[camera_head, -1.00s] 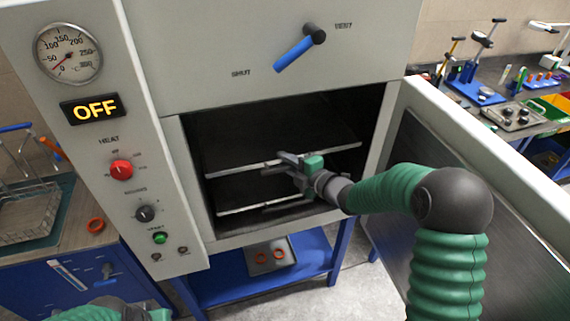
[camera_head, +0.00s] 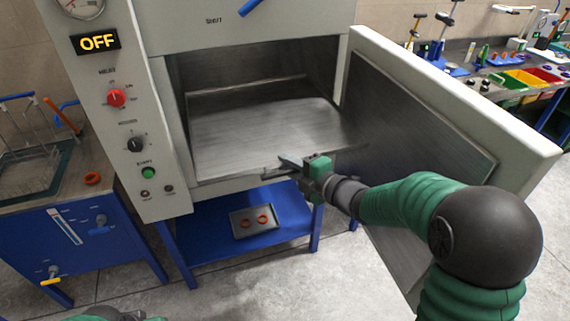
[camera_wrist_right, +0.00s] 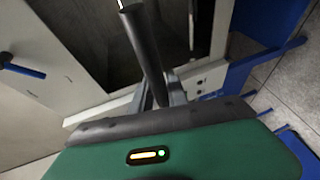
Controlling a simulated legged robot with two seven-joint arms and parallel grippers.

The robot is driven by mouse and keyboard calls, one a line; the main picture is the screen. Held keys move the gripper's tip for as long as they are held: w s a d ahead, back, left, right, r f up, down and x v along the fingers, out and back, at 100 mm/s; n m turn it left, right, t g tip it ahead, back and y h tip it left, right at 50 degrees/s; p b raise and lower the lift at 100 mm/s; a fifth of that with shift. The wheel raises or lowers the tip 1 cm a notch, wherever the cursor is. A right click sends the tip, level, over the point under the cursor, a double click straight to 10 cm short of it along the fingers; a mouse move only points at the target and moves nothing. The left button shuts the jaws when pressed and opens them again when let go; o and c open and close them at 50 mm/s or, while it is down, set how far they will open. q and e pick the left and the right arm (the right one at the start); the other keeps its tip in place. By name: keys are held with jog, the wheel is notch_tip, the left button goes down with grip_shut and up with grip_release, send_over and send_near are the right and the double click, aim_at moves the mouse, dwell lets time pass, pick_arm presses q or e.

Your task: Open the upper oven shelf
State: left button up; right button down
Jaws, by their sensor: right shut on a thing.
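The oven's upper shelf (camera_head: 265,125) is a flat grey metal sheet, drawn forward, with its front edge at the oven mouth. My right gripper (camera_head: 291,166) is at the right part of this front edge, shut on the shelf handle (camera_head: 277,174). In the right wrist view a dark bar (camera_wrist_right: 143,55) runs up from between my fingers. The lower shelf is hidden under the upper one. Only a bit of my left arm shows at the bottom left edge; its gripper is out of view.
The oven door (camera_head: 420,125) stands open at right, close beside my right arm. The control panel (camera_head: 128,145) is at left. Below, a small tray (camera_head: 243,232) with orange rings rests on the blue stand (camera_head: 200,235). The floor in front is clear.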

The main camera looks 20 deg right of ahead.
jog(key=shift+s+d+f, duration=0.1)
jog(key=shift+s+f, duration=0.1)
jog(key=shift+s, duration=0.3)
jog(key=shift+s+d+f, duration=0.1)
jog(key=shift+s+f, duration=0.1)
jog(key=shift+s, duration=0.25)
pick_arm(q)
jog(key=shift+s+f, duration=0.2)
jog(key=shift+s, duration=0.2)
pick_arm(e)
jog(key=c, duration=1.5)
grip_release()
jog(key=shift+w, duration=0.1)
jog(key=shift+o, duration=0.5)
jog(key=shift+w, duration=0.1)
jog(key=shift+w+d, duration=0.1)
jog(key=shift+w, duration=0.1)
jog(key=shift+s+r, duration=0.15)
jog(key=shift+s, duration=0.1)
pick_arm(q)
jog(key=shift+w+d+r, duration=0.15)
jog(key=shift+r, duration=0.05)
pick_arm(e)
jog(key=v, duration=1.6)
jog(key=shift+d, duration=0.25)
